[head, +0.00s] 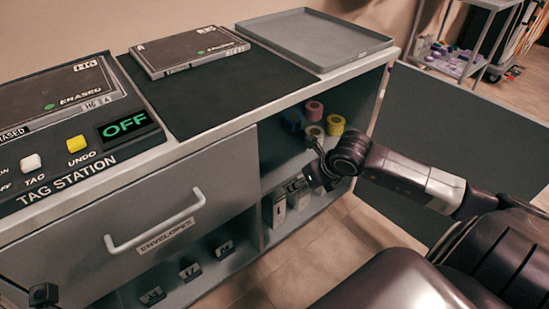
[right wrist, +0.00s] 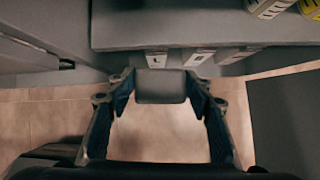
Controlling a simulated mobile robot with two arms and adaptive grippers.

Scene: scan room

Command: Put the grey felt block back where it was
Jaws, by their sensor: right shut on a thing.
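The grey felt block (right wrist: 160,87) is between the two fingertips of my right gripper (right wrist: 160,80) in the right wrist view, which is shut on it. In the head view my right gripper (head: 318,172) is at the open shelves of the cabinet, in front of the shelf board; the block cannot be made out there. In the right wrist view the block is close to the shelf edge (right wrist: 190,38), with labelled pieces just beyond it. A small dark part at the lower left of the head view may be my left gripper (head: 43,295); its fingers cannot be read.
Coloured rolls (head: 335,124) stand on the upper shelf. Pale labelled pieces (head: 279,210) stand on the lower shelf. The envelopes drawer (head: 150,190) is left of the shelves. A grey tray (head: 315,40) and a tape case (head: 190,50) lie on top. A dark panel (head: 455,135) is at the right.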

